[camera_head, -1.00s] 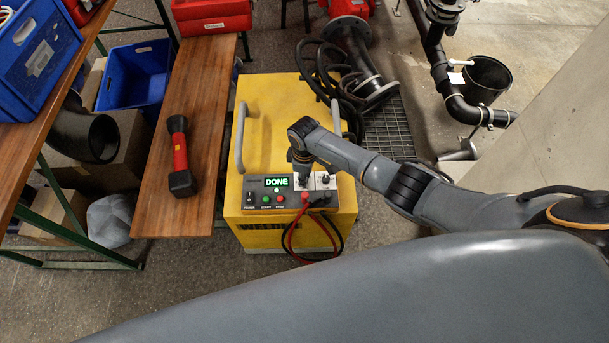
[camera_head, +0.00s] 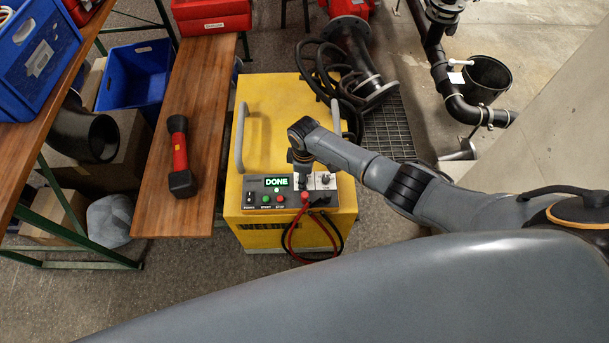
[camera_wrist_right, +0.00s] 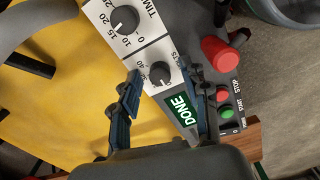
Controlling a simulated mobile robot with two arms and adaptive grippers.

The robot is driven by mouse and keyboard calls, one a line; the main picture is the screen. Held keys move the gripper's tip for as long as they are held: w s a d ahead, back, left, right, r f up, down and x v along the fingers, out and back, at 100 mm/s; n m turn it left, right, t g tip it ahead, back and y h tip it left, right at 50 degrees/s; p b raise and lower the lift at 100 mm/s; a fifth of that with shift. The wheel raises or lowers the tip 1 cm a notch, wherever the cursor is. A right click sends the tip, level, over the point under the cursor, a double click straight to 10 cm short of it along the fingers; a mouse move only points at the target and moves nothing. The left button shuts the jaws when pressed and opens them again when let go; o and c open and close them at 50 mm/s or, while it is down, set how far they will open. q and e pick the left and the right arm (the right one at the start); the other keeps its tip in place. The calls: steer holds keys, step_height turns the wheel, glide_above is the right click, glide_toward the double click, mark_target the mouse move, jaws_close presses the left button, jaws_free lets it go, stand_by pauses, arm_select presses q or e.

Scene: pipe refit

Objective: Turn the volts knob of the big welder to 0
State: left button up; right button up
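The big welder (camera_head: 262,115) is yellow, with a control panel on its front edge. Its display (camera_head: 276,182) reads DONE in green. The small dark volts knob (camera_wrist_right: 160,73) shows in the right wrist view on a white plate; its setting is too small to read. My right gripper (camera_wrist_right: 162,80) is open, one finger on each side of the volts knob, with visible gaps. In the head view my right gripper (camera_head: 302,178) comes down over the panel and hides the volts knob. My left gripper is in neither view.
A larger timer knob (camera_wrist_right: 125,20) sits beside the volts knob. A red plug (camera_wrist_right: 219,53) and green and red buttons are close by. Cables (camera_head: 312,240) hang at the welder's front. A wooden bench (camera_head: 205,110) with a red-and-black tool (camera_head: 181,155) stands left.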

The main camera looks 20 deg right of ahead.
steer(key=shift+r, duration=0.1)
step_height(320, 180, up, 12)
stand_by(0.5)
stand_by(0.5)
